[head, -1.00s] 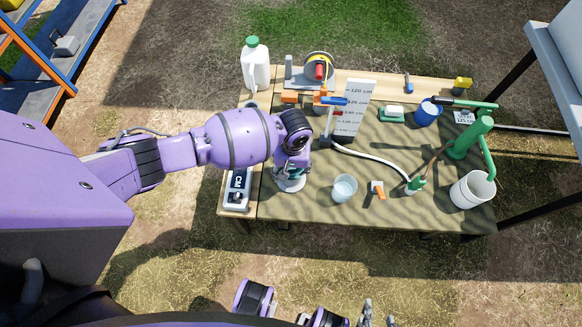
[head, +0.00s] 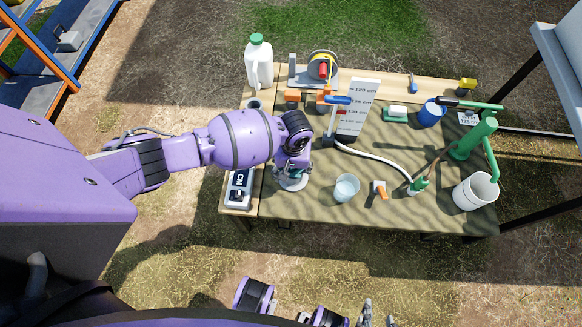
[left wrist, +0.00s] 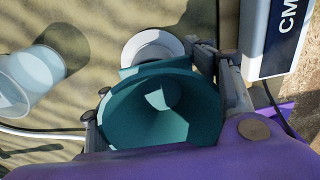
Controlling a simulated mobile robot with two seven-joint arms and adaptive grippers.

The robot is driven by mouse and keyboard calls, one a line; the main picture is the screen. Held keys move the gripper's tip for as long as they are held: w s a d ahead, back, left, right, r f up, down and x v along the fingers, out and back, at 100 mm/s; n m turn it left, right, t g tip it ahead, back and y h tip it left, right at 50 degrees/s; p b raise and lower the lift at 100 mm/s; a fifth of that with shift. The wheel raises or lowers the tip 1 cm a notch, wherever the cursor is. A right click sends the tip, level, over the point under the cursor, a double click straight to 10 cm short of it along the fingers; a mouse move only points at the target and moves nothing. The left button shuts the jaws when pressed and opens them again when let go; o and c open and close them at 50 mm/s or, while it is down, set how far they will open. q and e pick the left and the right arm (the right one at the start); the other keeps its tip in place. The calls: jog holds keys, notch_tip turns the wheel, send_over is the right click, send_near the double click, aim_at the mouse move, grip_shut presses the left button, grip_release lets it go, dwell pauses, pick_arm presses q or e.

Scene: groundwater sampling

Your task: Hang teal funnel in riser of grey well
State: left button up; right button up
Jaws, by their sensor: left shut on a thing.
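The teal funnel (left wrist: 160,108) fills the middle of the left wrist view, its wide mouth facing the camera. My left gripper (left wrist: 160,92) is shut on it, with a finger at each side. In the head view my left gripper (head: 292,172) points down over the table's front left, mostly hidden by its own wrist. A white round piece (left wrist: 150,47) lies just beyond the funnel; I cannot tell if they touch. A small grey ring with a dark opening (head: 255,104) stands below the jug; I cannot tell if it is the grey well's riser. My right gripper (head: 378,316) is open and empty at the bottom edge.
A clear cup (head: 346,188) stands right of the left gripper. The CM device (head: 239,188) lies at the left edge. A white jug (head: 260,66), reel (head: 323,66), depth board (head: 358,106), green pump (head: 473,138) and white bucket (head: 475,191) stand around. A pale hose curves across the middle.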

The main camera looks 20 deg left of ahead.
pick_arm(q)
jog(key=shift+s+d+f, duration=0.25)
jog(key=shift+d, duration=0.35)
jog(key=o, duration=1.5)
jog(key=shift+c, duration=0.2)
jog(key=o, duration=0.7)
jog(key=shift+w, duration=0.25)
jog(key=shift+a, duration=0.1)
jog(key=shift+r, duration=0.15)
notch_tip(320, 180, up, 12)
jog(key=shift+f, duration=0.1)
